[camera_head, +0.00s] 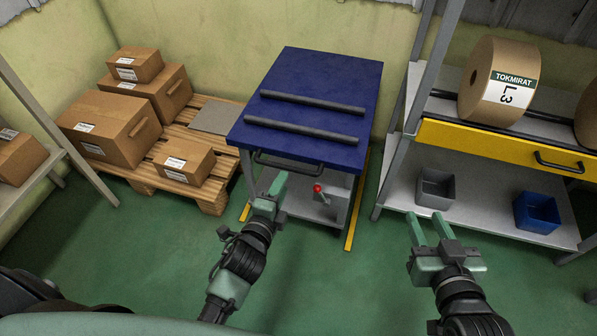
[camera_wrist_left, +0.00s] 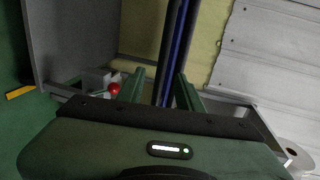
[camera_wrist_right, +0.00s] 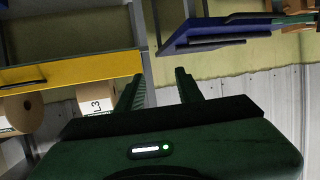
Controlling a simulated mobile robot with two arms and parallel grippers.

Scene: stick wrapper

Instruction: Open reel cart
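The reel cart (camera_head: 310,75) has a blue top with two dark bars across it and a black handle (camera_head: 300,166) along its front edge. The top looks level and closed down on the grey body. My left gripper (camera_head: 276,185) is at the front edge, by the handle. In the left wrist view (camera_wrist_left: 160,92) its fingers are apart, with the blue top's edge and a dark bar in line with the gap; I cannot tell whether they touch. My right gripper (camera_head: 428,226) is open and empty, right of the cart, before the shelf.
A red-knobbed lever (camera_head: 318,189) sits low on the cart, between yellow floor strips (camera_head: 356,200). A shelf rack with a yellow drawer (camera_head: 500,147), a large reel (camera_head: 497,80) and bins (camera_head: 536,212) stands right. A pallet (camera_head: 215,140) with boxes stands left. Green floor in front is clear.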

